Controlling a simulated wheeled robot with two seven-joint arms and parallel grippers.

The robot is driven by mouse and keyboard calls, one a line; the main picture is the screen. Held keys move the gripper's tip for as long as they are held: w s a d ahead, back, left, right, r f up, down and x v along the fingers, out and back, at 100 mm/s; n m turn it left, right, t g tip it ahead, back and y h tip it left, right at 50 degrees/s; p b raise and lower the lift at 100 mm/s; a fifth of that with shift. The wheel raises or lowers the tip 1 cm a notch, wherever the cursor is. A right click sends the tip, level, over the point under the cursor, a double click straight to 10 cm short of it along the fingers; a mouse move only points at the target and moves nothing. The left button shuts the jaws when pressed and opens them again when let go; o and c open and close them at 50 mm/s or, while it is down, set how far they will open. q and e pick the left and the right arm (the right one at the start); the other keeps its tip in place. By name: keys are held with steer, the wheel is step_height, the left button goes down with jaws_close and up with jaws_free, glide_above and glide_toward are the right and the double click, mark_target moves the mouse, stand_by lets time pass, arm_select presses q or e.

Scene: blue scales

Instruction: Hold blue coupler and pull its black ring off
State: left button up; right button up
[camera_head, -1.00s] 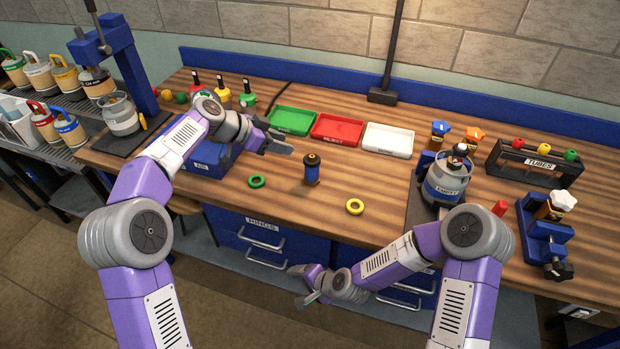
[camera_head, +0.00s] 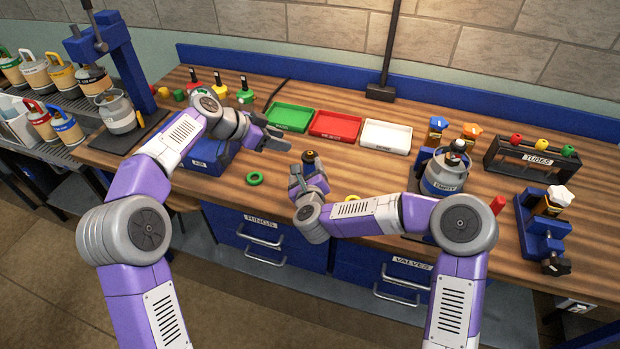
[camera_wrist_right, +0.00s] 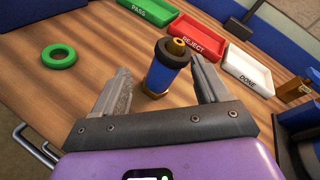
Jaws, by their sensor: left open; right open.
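The blue coupler (camera_wrist_right: 160,76) stands upright on the wooden table in the right wrist view, with a black ring (camera_wrist_right: 176,50) around its upper part and a brass tip. In the head view only its dark top (camera_head: 310,157) shows clearly; my right gripper hides most of the body. My right gripper (camera_head: 307,172) is open, low at the table's front, its fingers pointing at the coupler. In the right wrist view its fingers (camera_wrist_right: 163,82) appear on either side of the coupler; contact is not evident. My left gripper (camera_head: 283,142) is open and empty, left of and behind the coupler.
A green ring (camera_head: 255,178) lies left of the coupler and a yellow ring (camera_head: 351,198) lies right, partly behind my right arm. Green (camera_head: 290,128), red (camera_head: 335,136) and white (camera_head: 387,149) trays stand behind. A gas cylinder (camera_head: 443,185) stands at the right.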

mark_target(310, 168)
steer(key=f+m, duration=0.1)
steer(key=m, duration=0.1)
steer(key=w+f+m+g+h, duration=0.1)
steer(key=m, duration=0.1)
steer(key=d+f+m, duration=0.1)
steer(key=f+m, duration=0.1)
steer(key=m, duration=0.1)
steer(key=shift+w, duration=0.25)
steer(key=shift+x, duration=3.7)
steer(key=shift+s+d+f, duration=0.1)
steer(key=shift+f, duration=0.05)
steer(key=shift+c, duration=0.3)
steer(key=c, duration=1)
steer(key=o, duration=1.1)
steer(key=shift+o, duration=0.2)
steer(key=v, duration=1.2)
steer(key=shift+r, duration=0.25)
steer(key=shift+f+g, duration=0.1)
steer(key=shift+g, duration=0.2)
